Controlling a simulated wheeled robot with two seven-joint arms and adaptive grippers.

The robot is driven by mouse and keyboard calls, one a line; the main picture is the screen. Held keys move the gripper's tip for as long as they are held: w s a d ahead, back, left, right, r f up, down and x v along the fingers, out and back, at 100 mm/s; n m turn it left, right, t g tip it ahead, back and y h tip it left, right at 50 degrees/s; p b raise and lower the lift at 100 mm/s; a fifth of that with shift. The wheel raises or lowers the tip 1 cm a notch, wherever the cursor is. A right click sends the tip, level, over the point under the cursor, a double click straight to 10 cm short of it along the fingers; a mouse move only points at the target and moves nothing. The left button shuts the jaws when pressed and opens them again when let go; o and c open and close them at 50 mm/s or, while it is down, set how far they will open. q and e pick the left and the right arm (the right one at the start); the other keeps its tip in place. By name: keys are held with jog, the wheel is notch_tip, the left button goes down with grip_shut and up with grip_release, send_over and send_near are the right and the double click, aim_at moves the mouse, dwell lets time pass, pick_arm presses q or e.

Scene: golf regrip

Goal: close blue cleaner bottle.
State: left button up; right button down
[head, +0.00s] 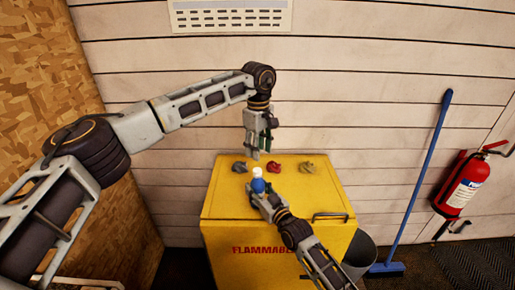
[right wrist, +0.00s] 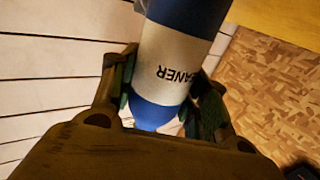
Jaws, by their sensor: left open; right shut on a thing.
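The blue cleaner bottle (head: 258,186) is in the head view above the yellow cabinet, with a white top (head: 257,171). I cannot tell if that top is a separate cap or seated. In the right wrist view the bottle (right wrist: 172,58) shows a white label with upside-down lettering ending in "EANER" between blue bands. My right gripper (head: 259,195) is shut on the bottle; its fingers (right wrist: 160,100) lie on either side of it. My left gripper (head: 262,151) is open, points down and is above the bottle, apart from its white top.
The yellow cabinet (head: 230,213), marked FLAMMABLE, carries small grey (head: 239,167), red (head: 275,166) and tan (head: 307,168) lumps along its back. A dark bin (head: 360,252), blue broom (head: 420,180) and red extinguisher (head: 464,184) stand at the right. The plank wall is behind.

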pick_arm(q)
jog(key=n, duration=0.3)
jog(key=shift+n, duration=0.4)
jog(key=n, duration=0.4)
jog(key=shift+a+n, duration=0.1)
jog(key=shift+n, duration=0.2)
jog(key=n, duration=0.4)
jog(key=shift+n, duration=0.3)
jog(key=n, duration=0.4)
jog(key=shift+s+n, duration=0.1)
jog(key=shift+n, duration=0.2)
jog(key=n, duration=0.4)
jog(key=shift+n, duration=0.3)
jog(key=n, duration=0.3)
jog(key=shift+a+n, duration=0.1)
jog(key=shift+n, duration=0.3)
jog(key=n, duration=0.4)
jog(key=shift+n, duration=0.3)
jog(key=n, duration=0.4)
